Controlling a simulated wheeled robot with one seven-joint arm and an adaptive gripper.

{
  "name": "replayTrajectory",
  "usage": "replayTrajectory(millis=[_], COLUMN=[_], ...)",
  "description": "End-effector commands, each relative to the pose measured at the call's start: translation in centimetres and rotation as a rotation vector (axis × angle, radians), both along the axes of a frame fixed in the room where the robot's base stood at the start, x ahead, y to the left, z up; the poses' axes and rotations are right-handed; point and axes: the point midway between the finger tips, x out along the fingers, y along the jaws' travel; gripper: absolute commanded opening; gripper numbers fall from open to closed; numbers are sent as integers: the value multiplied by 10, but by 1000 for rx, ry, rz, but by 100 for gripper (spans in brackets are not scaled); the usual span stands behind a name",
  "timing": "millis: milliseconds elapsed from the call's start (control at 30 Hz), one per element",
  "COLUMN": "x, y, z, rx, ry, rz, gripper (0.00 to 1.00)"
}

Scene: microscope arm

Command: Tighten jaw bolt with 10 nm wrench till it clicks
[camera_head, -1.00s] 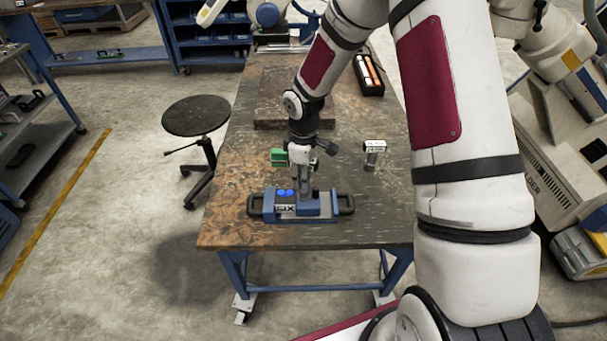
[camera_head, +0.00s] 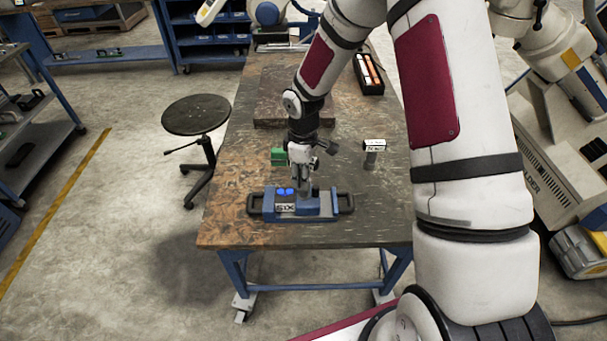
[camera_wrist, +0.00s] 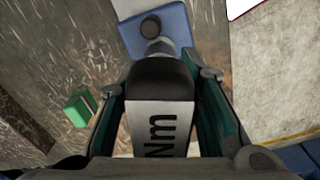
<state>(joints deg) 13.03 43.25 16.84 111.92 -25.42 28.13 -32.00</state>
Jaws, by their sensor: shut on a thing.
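My gripper (camera_head: 304,170) is shut on a wrench (camera_wrist: 160,122), which has a black end and a silver face marked "Nm". The number before "Nm" is hidden. My green-padded fingers lie on both sides of it in the wrist view. The gripper is over the right part of a blue fixture (camera_head: 262,212) with black side handles, on the table. The fixture's blue body (camera_wrist: 172,38) also shows in the wrist view, with a dark round end (camera_wrist: 150,27) just beyond the wrench's black end. The jaw bolt and any contact with it are hidden.
A second tool with a white label (camera_head: 374,146) stands on the worktable (camera_head: 235,195) to the right. A green block (camera_head: 278,156) is left of my gripper. A dark slab and a black tray (camera_head: 369,75) lie farther back. A stool (camera_head: 195,116) stands left of the table.

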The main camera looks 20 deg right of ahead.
Motion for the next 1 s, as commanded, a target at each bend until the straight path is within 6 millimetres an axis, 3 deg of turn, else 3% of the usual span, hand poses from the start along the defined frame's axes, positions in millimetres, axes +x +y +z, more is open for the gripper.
replayTrajectory(millis=[1000], x=[0], y=[0], z=[-23], rx=[0], ry=[0], rz=[1], gripper=[0])
